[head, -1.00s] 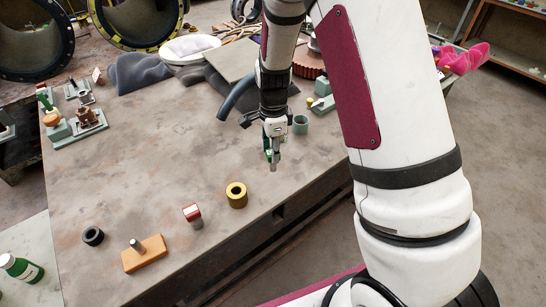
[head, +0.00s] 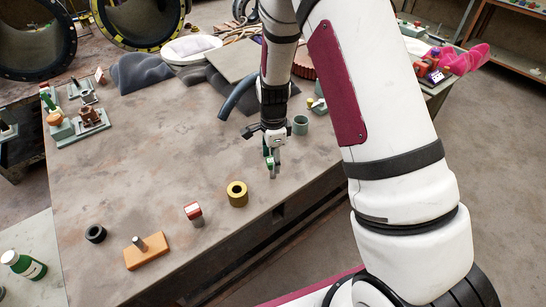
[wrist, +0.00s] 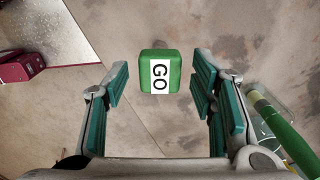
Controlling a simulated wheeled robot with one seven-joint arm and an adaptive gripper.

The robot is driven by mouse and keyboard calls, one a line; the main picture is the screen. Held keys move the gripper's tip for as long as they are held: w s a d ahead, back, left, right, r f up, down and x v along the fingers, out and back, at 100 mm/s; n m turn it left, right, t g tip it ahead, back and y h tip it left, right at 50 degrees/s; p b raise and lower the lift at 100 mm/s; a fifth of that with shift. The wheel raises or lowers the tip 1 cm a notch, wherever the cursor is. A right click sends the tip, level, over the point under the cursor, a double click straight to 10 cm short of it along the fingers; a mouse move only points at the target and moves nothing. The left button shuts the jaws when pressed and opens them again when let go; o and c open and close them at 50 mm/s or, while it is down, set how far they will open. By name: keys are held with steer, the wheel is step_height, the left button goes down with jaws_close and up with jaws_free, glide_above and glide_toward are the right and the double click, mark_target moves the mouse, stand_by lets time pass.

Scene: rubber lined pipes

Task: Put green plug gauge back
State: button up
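The green plug gauge (wrist: 160,72) shows in the wrist view as a green block end with a white label reading GO. My gripper (wrist: 160,95) is open, with teal-padded fingers on the left and right of the block and a visible gap on each side. The wrist view does not show whether the block is level with the fingertips or beyond them. In the head view my gripper (head: 271,168) points down near the table's right edge; its fingers largely hide the gauge there.
A yellow ring (head: 237,193), a red-and-white topped block (head: 193,211), an orange block with a grey peg (head: 146,252) and a black ring (head: 95,234) stand along the near side of the table. The table's middle is clear.

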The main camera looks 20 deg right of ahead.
steer(key=s+r+n+t+b, duration=0.1)
steer(key=s+r+n, duration=0.1)
steer(key=r, duration=0.8)
steer(key=s+r+n+b, duration=0.1)
steer(key=s+r+n, duration=0.1)
steer(key=r, duration=0.8)
steer(key=s+r+n+t, duration=0.2)
steer(key=s+r+n, duration=0.4)
steer(key=s, duration=0.3)
steer(key=s+r+n+t, duration=0.2)
steer(key=s+r+n, duration=0.4)
steer(key=s+n, duration=0.2)
steer(key=shift+s+r+n+t, duration=0.3)
steer(key=shift+s+n, duration=0.1)
steer(key=shift+s, duration=0.85)
